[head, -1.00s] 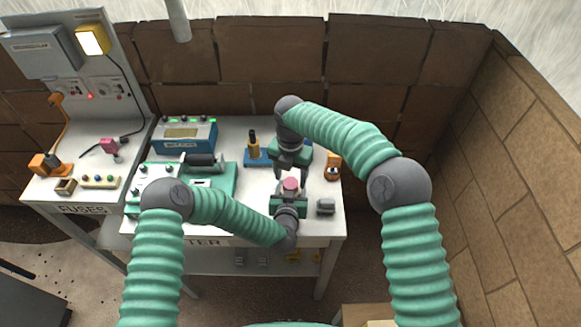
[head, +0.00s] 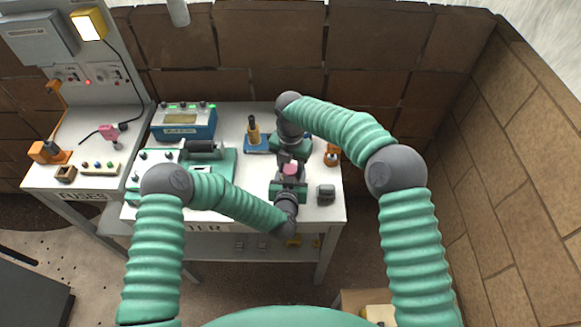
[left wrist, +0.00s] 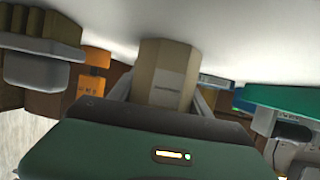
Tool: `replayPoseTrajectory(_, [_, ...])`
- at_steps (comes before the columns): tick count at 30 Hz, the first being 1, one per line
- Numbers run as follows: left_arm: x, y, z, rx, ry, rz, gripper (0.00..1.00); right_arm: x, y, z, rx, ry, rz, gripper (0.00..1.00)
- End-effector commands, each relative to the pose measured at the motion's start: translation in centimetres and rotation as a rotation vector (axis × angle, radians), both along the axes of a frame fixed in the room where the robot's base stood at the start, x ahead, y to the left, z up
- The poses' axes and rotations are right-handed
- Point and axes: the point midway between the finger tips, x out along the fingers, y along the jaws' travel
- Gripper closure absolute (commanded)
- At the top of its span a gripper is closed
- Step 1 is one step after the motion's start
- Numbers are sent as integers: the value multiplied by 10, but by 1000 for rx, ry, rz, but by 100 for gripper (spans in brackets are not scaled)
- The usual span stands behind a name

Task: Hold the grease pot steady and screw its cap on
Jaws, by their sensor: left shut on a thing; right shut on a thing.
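The grease pot (left wrist: 168,72) shows in the left wrist view as a cream body with a paler label, between the fingers of my left gripper. In the head view my left gripper (head: 290,181) is shut on the pot near the front of the white bench, and mostly hides it. A pink round piece, which looks like the cap (head: 290,169), shows just behind the left gripper. My right gripper (head: 289,162) comes down from behind and is shut on the cap, close over the pot. I cannot tell how the cap sits on the pot's rim.
A grey block (head: 326,194) stands right of the grippers, with an orange item (head: 332,155) behind it. A blue stand with a dark and yellow tool (head: 253,132) is behind left. A green machine (head: 219,166) and a blue meter (head: 184,123) stand further left.

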Motion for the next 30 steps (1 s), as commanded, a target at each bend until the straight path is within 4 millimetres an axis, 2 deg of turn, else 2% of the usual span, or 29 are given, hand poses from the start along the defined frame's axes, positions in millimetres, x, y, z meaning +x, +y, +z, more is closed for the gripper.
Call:
replayPoseTrajectory(4, [-1, -1, 0, 0, 1, -2, 100, 0, 1, 0, 1, -2, -37, 100])
replayPoseTrajectory(10, [-1, -1, 0, 0, 1, -3, 100, 0, 1, 0, 2, -2, -277, 100])
replayPoseTrajectory(17, [-1, -2, 0, -1, 1, -4, 100, 0, 2, 0, 3, -2, -284, 100])
replayPoseTrajectory(18, [-1, -2, 0, -1, 1, -4, 100, 1, 2, 0, 4, -2, -284, 53])
replayPoseTrajectory(22, [-1, -2, 0, -1, 1, -4, 100, 0, 1, 0, 3, -2, -283, 36])
replayPoseTrajectory(30, [0, 0, 0, 0, 1, -1, 100, 0, 1, 2, 0, -2, -283, 36])
